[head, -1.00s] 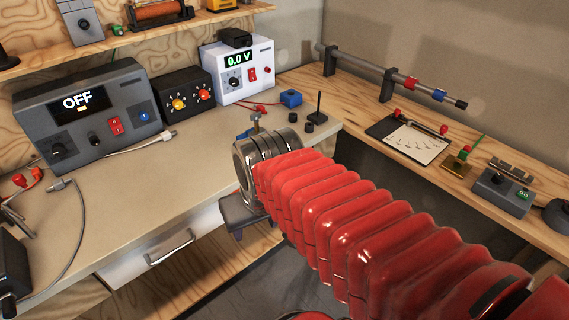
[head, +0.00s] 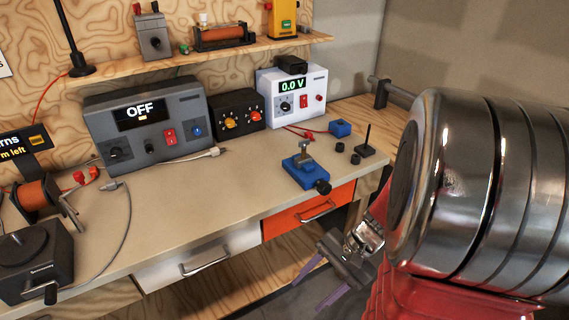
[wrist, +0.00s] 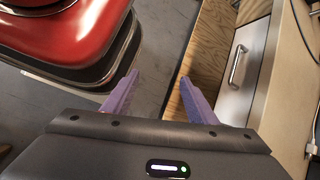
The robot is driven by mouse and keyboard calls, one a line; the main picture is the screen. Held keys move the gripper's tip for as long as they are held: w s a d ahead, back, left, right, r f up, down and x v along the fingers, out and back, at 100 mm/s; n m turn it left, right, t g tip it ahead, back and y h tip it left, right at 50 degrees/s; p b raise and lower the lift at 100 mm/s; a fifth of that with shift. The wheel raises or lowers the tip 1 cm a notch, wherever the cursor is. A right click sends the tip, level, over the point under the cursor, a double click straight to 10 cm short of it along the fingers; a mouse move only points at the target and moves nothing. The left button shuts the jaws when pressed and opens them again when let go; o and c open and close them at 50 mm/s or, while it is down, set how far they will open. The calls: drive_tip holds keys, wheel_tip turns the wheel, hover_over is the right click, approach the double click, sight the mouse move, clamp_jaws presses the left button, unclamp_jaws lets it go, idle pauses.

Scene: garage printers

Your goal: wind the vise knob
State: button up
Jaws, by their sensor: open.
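The small blue vise (head: 301,172) stands near the front edge of the bench in the head view, above the orange drawer. Its dark round knob (head: 322,187) faces forward and right, at the bench edge. A metal post rises from the vise. My gripper (head: 306,296) hangs below the bench top, in front of the lower shelf, clear of the knob. Its purple fingers are apart and empty, also in the wrist view (wrist: 159,77). The wrist view does not show the vise or knob.
The bench top (head: 215,195) is bare left of the vise. A blue block (head: 340,129) and a black stand (head: 365,150) sit behind it. The orange drawer (head: 290,217) and white drawer (head: 160,272) have protruding handles. My arm fills the right side.

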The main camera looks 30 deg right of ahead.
drive_tip(key=w+d+m+t+h, duration=0.3)
drive_tip(key=w+d+m+t, duration=0.1)
drive_tip(key=d+m+t, duration=0.4)
drive_tip(key=w+d+r+m+t+h, duration=0.1)
drive_tip(key=w+d+m+t+h, duration=0.2)
drive_tip(key=d+m, duration=1)
drive_tip(key=w+t, duration=0.2)
drive_tip(key=t, duration=0.3)
drive_tip(key=shift+w+h, duration=0.25)
drive_tip(key=shift+h, duration=0.05)
drive_tip(key=shift+d, duration=0.1)
drive_tip(key=shift+w, duration=0.1)
